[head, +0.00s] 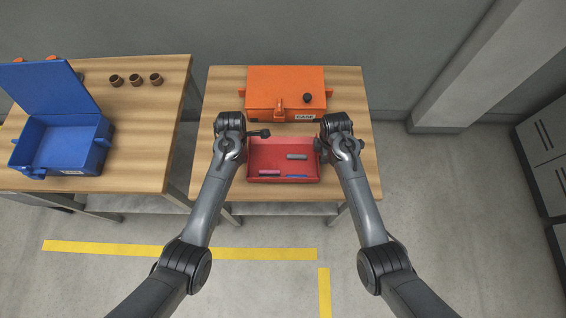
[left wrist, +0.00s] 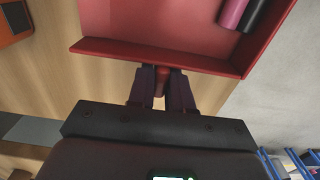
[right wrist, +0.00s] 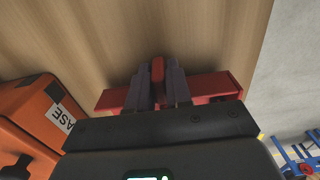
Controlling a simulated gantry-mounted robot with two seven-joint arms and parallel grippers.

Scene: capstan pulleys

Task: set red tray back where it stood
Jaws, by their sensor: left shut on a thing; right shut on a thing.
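The red tray (head: 283,146) is between my two grippers at the front part of the right wooden table. It looks about level; I cannot tell whether its base touches the wood. A grey cylinder (head: 297,156), a pink cylinder (head: 270,172) and a blue piece (head: 296,177) lie inside. My left gripper (left wrist: 162,82) is shut on the red grip at the tray's left side. My right gripper (right wrist: 157,75) is shut on the red grip at its right side. In the head view, my wrists hide both grips.
An orange case (head: 268,82) marked CASE, with a dark knob (head: 307,97) on top, stands just behind the tray. On the left table are an open blue box (head: 88,160) and several brown cups (head: 135,80). A gap separates the tables.

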